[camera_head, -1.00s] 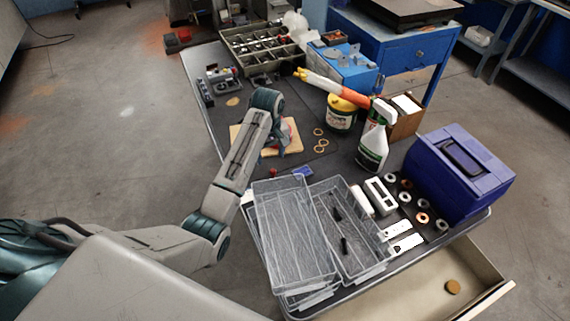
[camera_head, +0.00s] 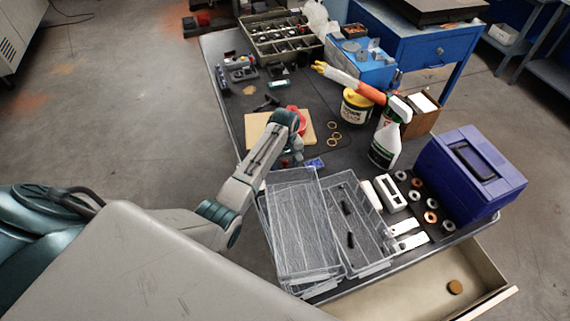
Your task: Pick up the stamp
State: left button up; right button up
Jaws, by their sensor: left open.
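My left gripper (camera_head: 297,156) hangs over the front edge of the wooden board, pointing down, partly hidden by its own wrist. It is open, and nothing shows between its fingers. A small blue item (camera_head: 315,163) lies on the dark table just right of the fingertips. A small red spot shows at the left of the fingers. I cannot tell for certain which of these small things is the stamp; the gripper may hide part of it. My right gripper is out of view.
The wooden board (camera_head: 257,127) carries a red object (camera_head: 297,118). A black item (camera_head: 265,103) lies behind it. Clear trays (camera_head: 300,225) stand in front. A spray bottle (camera_head: 387,135), yellow-lidded tub (camera_head: 355,106) and purple box (camera_head: 470,175) stand to the right.

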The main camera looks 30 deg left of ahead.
aim_at(285, 160)
pick_arm(q)
jog(key=shift+w+f, duration=0.1)
jog(key=shift+f, duration=0.3)
jog(key=c, duration=1.1)
jog(key=shift+o, duration=0.2)
jog(key=shift+r, duration=0.15)
notch_tip(285, 160, up, 10)
jog(key=shift+f+b, duration=0.1)
jog(key=shift+b, duration=1.05)
